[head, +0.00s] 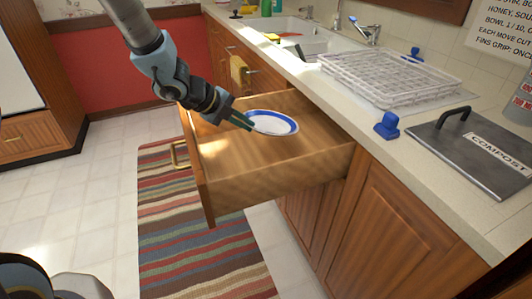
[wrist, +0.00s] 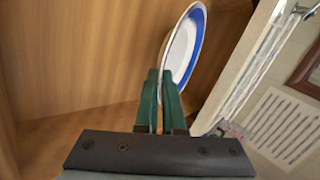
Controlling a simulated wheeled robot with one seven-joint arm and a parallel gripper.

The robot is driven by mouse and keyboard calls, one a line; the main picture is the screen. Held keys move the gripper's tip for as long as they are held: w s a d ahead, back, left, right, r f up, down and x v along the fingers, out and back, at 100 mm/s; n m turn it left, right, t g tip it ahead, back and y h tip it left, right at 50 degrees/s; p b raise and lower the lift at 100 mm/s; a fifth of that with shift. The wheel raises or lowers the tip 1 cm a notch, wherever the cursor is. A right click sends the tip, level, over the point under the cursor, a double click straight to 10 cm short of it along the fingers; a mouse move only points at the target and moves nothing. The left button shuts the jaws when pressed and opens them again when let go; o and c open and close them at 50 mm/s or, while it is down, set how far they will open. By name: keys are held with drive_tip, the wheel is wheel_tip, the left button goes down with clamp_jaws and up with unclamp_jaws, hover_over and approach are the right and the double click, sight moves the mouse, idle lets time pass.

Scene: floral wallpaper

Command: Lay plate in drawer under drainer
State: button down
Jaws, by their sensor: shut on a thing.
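A white plate with a blue rim (head: 272,122) is held at its left edge by my gripper (head: 246,123) in the head view. The plate is over the open wooden drawer (head: 270,183), within its outline; I cannot tell whether it touches the drawer floor. In the wrist view, the green fingers of my gripper (wrist: 160,88) are closed on the rim of the plate (wrist: 184,47). The drawer interior (wrist: 75,55) fills the left of that view. The white wire drainer (head: 388,78) stands on the counter above and behind the drawer.
The counter (head: 345,110) overhangs the back of the drawer. A blue object (head: 387,126) and a grey compost lid (head: 470,147) are on the counter, right of the drainer. The sink (head: 310,40) is farther back. A striped rug (head: 190,235) lies on the floor below.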

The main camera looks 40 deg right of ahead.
wheel_tip(320, 180, down, 8)
idle(0.4)
drive_tip(key=shift+b, duration=0.35)
drive_tip(key=c, duration=1)
unclamp_jaws()
drive_tip(key=v, duration=1.2)
drive_tip(key=shift+p, duration=0.35)
